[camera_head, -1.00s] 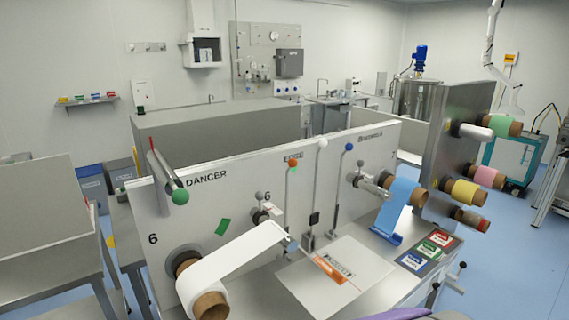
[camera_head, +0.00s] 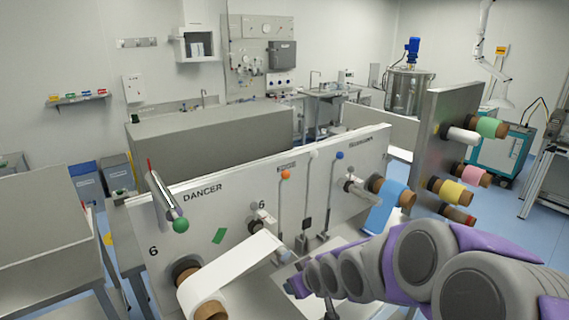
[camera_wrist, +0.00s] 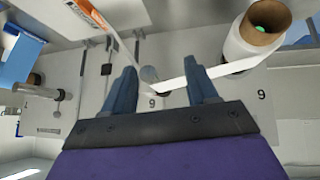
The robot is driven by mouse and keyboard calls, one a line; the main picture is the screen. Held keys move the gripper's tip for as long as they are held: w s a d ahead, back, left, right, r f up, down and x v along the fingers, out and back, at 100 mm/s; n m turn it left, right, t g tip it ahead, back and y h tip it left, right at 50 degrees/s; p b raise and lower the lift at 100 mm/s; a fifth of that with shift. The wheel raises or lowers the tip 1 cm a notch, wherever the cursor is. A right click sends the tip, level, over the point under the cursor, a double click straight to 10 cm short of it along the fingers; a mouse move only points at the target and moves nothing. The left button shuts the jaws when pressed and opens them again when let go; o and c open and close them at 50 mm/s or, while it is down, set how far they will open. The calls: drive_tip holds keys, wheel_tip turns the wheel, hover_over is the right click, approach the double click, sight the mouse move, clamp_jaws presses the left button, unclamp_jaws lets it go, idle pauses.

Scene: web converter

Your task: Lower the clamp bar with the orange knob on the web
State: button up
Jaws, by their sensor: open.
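The orange knob (camera_head: 286,174) tops a thin upright lever on the grey machine panel. A white-knobbed lever (camera_head: 314,154) and a blue-knobbed lever (camera_head: 339,156) stand to its right. The white web (camera_head: 232,273) runs from its roll at the lower left to near the foot of the orange-knobbed lever; it also crosses the wrist view (camera_wrist: 225,71). My gripper (camera_wrist: 161,85) is open and empty, with the web and a round grey end between and beyond its fingers. An orange strip (camera_wrist: 90,13) shows at the top left there. My arm hides much of the worktop in the head view.
A blue web (camera_head: 385,207) hangs from a roll on the right. Coloured rolls stick out from a side plate (camera_head: 442,130) further right. A green-ended bar (camera_head: 180,225) projects at the panel's left.

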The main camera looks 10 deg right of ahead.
drive_tip(key=w+d+r+t+y+p, duration=0.15)
drive_tip(key=w+r+t+p, duration=0.35)
drive_tip(key=w, duration=0.6)
drive_tip(key=t+p, duration=0.3)
drive_tip(key=t, duration=0.2)
approach(288, 177)
drive_tip(key=shift+y, duration=0.25)
drive_tip(key=w, duration=0.3)
drive_tip(key=w+a+p, duration=0.1)
drive_tip(key=w, duration=0.3)
drive_tip(key=w+p, duration=0.1)
drive_tip(key=w, duration=0.2)
drive_tip(key=shift+w+a, duration=0.2)
drive_tip(key=shift+a, duration=0.15)
drive_tip(key=shift+w+a, duration=0.2)
drive_tip(key=shift+w, duration=0.45)
drive_tip(key=shift+c, duration=0.3)
clamp_jaws()
